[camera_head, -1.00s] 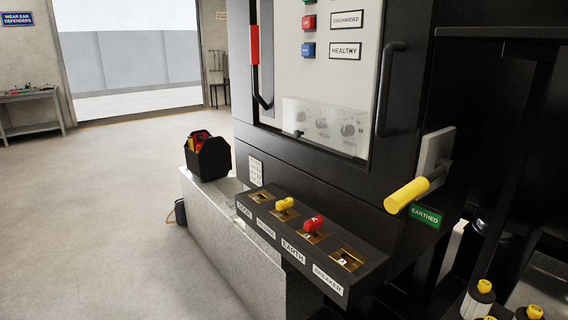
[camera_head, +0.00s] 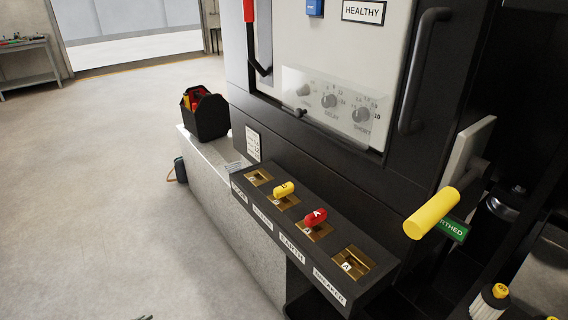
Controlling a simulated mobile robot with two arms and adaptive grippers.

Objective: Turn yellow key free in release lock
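A yellow key (camera_head: 284,189) stands in one brass lock of the black key shelf (camera_head: 341,254), second from the far left end. A red key (camera_head: 316,217) stands in the lock to its right, near the label EARTH. The brass lock plates at both ends of the row show no key head. The label beside the yellow key is too small to read surely. A small dark tip at the bottom edge (camera_head: 146,317) may be part of a gripper. Neither gripper shows clearly.
A yellow-handled lever (camera_head: 432,213) sticks out at the right by a green sign. A black tool caddy (camera_head: 207,117) stands on the grey plinth (camera_head: 238,239) left of the shelf. A black door handle (camera_head: 423,72) rises above. The floor at left is clear.

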